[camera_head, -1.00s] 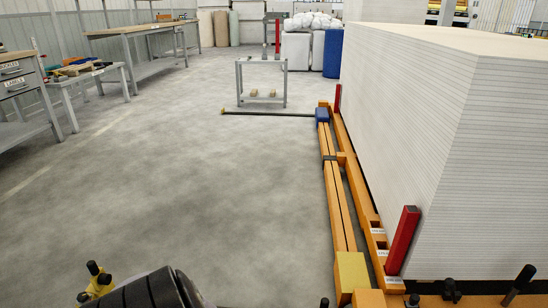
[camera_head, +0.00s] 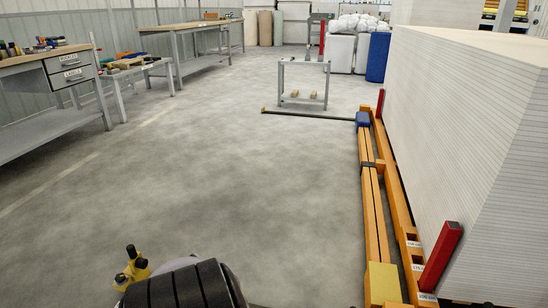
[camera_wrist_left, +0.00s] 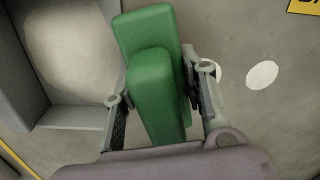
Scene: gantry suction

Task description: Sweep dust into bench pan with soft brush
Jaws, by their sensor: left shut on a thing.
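In the left wrist view my left gripper (camera_wrist_left: 155,88) is shut on a green block-shaped thing (camera_wrist_left: 150,55), which may be the soft brush. It shows as two overlapping green parts, and I see no bristles. To its left is a grey open-fronted tray or box (camera_wrist_left: 60,117) with a pale inside, perhaps the bench pan; I cannot tell for sure. Pale round spots (camera_wrist_left: 262,75) lie on the grey surface at the right; I cannot tell whether they are dust. My right gripper is in neither view.
In the head view a bench with drawers (camera_head: 72,76) stands at the left, with loose tools on top. Orange rails (camera_head: 374,215) and a tall white sheet stack (camera_head: 470,130) close off the right. A small grey table (camera_head: 304,64) stands farther back. The middle floor is clear.

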